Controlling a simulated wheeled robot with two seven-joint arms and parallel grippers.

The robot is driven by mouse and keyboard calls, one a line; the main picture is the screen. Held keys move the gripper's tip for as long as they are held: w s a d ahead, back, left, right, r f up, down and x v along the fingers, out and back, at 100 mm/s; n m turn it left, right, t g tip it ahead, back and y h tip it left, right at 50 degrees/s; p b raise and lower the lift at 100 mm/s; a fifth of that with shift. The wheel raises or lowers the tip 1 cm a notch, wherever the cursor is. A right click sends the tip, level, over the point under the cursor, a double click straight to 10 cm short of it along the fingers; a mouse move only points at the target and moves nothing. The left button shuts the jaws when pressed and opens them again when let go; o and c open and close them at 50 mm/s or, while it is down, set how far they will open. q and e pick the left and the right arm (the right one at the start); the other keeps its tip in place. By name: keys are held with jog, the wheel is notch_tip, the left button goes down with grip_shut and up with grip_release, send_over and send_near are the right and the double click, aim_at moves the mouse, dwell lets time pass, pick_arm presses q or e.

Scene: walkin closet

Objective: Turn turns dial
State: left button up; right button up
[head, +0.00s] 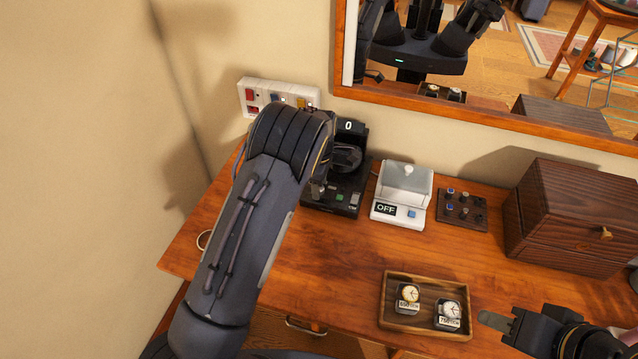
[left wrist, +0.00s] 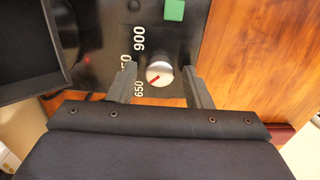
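The turns dial (left wrist: 159,73) is a silver round knob with a red pointer on a black panel, in the left wrist view. The pointer aims down-left, towards the printed 650; a 900 is printed further up, and a label between is partly hidden. My left gripper (left wrist: 160,78) is open, with one finger on each side of the dial and a gap on both sides. In the head view the dial's black machine (head: 345,192) stands behind my left arm, with a display reading 0. My right gripper (head: 497,322) is at the lower right, seen edge-on, away from the machine.
A white box with an OFF display (head: 398,205), a small dark switch panel (head: 463,210) and a wooden chest (head: 570,215) stand right of the machine. A wooden tray (head: 396,321) holds two watches in front. A switch strip (head: 262,92) and mirror are on the wall.

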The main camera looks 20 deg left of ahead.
pick_arm(q)
jog(key=shift+o, duration=0.2)
jog(key=shift+r, duration=0.1)
notch_tip(320, 180, up, 8)
jog(key=shift+f+b, duration=0.2)
jog(key=shift+b, duration=0.15)
dwell(0.4)
